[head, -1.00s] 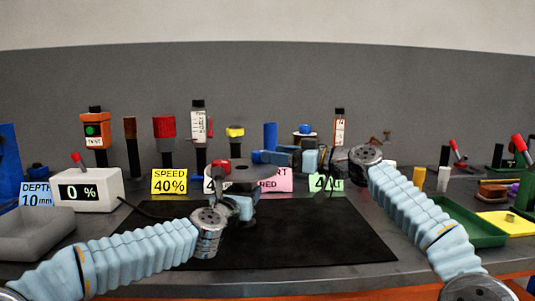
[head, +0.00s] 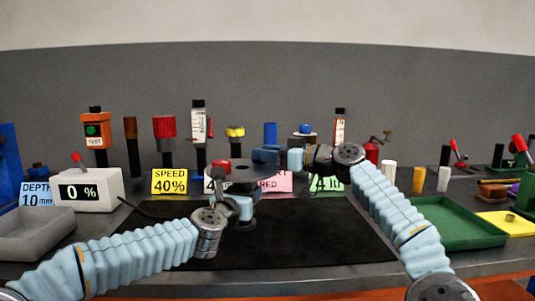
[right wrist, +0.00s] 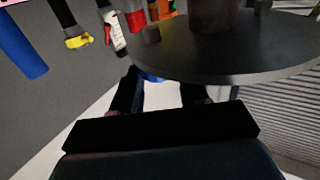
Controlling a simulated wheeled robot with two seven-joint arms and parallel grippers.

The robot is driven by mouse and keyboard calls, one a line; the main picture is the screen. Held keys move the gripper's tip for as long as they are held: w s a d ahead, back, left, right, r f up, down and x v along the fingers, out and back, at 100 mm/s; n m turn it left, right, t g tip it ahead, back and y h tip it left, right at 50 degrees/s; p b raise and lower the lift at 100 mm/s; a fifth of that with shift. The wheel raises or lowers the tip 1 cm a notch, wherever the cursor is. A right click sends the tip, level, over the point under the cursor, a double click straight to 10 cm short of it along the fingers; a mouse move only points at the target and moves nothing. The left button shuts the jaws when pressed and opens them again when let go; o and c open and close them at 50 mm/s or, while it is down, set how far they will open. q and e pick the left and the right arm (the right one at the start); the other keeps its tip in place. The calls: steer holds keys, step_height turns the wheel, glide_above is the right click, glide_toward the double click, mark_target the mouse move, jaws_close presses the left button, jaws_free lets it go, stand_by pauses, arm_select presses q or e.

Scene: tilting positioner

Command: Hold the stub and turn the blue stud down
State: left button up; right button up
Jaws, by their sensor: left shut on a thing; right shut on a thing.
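The positioner's round grey disc (head: 250,174) stands above the black mat. My left gripper (head: 246,204) is just below the disc at its stand and shut on what seems to be the stub, which its fingers and the disc hide. My right gripper (head: 252,160) reaches in from the right at the disc's far edge, shut on the blue stud. In the right wrist view, the black fingers (right wrist: 165,92) stand either side of a small blue piece (right wrist: 150,77) at the disc's rim; most of it is hidden.
A black mat (head: 320,235) covers the middle of the table, with clear room at its front. Cards stand behind it, including a yellow speed card (head: 169,181). A white 0 % box (head: 90,190) is left; a green tray (head: 455,222) is right.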

steer(key=shift+r, duration=0.1)
steer(key=m+t+h, duration=0.2)
steer(key=shift+s+a+t, duration=0.2)
steer(key=shift+s+t, duration=0.05)
steer(key=shift+t, duration=0.05)
steer(key=shift+s+a+f+m+t+h, duration=0.15)
steer(key=shift+a+m+t+h, duration=0.1)
steer(key=shift+m+t+h, duration=0.65)
steer(key=shift+a+f+m+t+h, duration=0.1)
steer(key=shift+a+m+t+h, duration=0.1)
steer(key=shift+m+t+h, duration=0.7)
steer(key=shift+h, duration=0.5)
steer(key=shift+d+m, duration=0.2)
steer(key=shift+m, duration=0.1)
steer(key=o, duration=1.1)
steer(key=shift+r, duration=0.1)
